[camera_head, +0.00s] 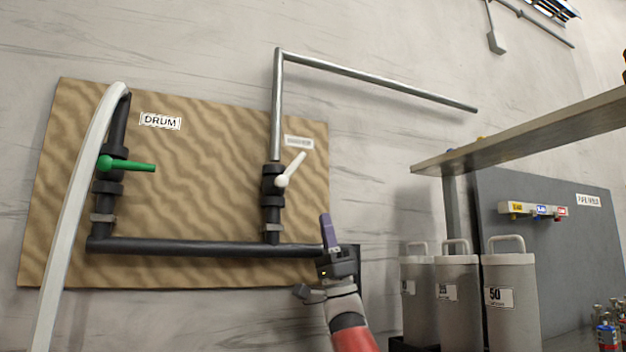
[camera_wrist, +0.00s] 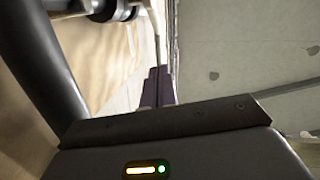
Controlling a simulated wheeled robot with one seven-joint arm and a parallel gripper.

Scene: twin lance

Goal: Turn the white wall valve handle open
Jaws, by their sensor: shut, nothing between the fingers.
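The white valve handle (camera_head: 292,169) sits on a black valve body (camera_head: 272,184) on the right vertical pipe of the wall panel. The handle is tilted, running from the valve up and to the right. My gripper (camera_head: 325,220) is below and to the right of the handle, apart from it, in front of the panel's right edge. Its purple fingers (camera_wrist: 157,88) are shut with nothing between them and point upward in the head view. I cannot make out the white handle for certain in the wrist view.
A green handle (camera_head: 130,165) lies horizontal on the left pipe, under a DRUM label (camera_head: 160,121). A black horizontal pipe (camera_head: 180,246) runs along the panel's bottom. A metal shelf (camera_head: 530,130) and several grey canisters (camera_head: 510,300) stand to the right.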

